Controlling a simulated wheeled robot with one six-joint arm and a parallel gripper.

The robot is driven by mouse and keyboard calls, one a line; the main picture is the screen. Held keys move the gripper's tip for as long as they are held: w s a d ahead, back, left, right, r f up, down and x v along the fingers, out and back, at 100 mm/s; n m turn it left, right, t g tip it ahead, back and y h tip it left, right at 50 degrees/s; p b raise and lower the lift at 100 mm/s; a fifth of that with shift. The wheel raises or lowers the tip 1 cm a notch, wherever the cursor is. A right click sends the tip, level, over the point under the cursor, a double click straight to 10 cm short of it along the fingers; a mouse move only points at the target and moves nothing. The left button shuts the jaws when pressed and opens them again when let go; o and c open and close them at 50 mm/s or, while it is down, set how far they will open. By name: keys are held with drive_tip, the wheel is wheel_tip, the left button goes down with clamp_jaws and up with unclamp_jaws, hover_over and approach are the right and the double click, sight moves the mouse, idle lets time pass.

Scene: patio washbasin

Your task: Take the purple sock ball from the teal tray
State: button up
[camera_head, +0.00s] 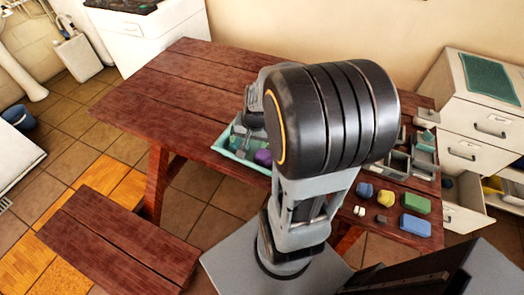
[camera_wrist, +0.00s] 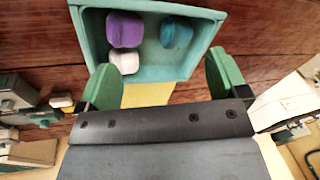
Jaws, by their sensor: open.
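The purple sock ball (camera_wrist: 124,28) lies in the teal tray (camera_wrist: 205,40), toward its left side in the wrist view. A white ball (camera_wrist: 124,62) sits right by it, and a teal ball (camera_wrist: 176,36) lies to its right. My gripper (camera_wrist: 160,78) is open and empty, its two green fingers spread at the tray's near edge, with the purple ball beyond them. In the head view the purple ball (camera_head: 263,157) shows at the near side of the tray (camera_head: 229,152), partly hidden by my arm.
The tray stands on a red-brown wooden table (camera_head: 170,85). Its left part is clear.

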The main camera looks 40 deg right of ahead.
sight(265, 156)
drive_tip(key=d+f+m, duration=0.1)
drive_tip(key=d+f, duration=0.1)
drive_tip(key=f, duration=0.2)
drive_tip(key=d+f+m, duration=0.2)
drive_tip(key=f, duration=0.2)
drive_tip(key=d+f+m, duration=0.2)
drive_tip(key=d+f, duration=0.1)
drive_tip(key=f, duration=0.1)
drive_tip(key=shift+s, duration=0.1)
drive_tip(key=shift+d+b+x, duration=0.2)
drive_tip(key=shift+b+x, duration=0.7)
drive_tip(key=shift+x, duration=2.25)
drive_tip(key=shift+s, duration=0.1)
drive_tip(key=c, duration=0.7)
drive_tip(key=shift+r, duration=0.1)
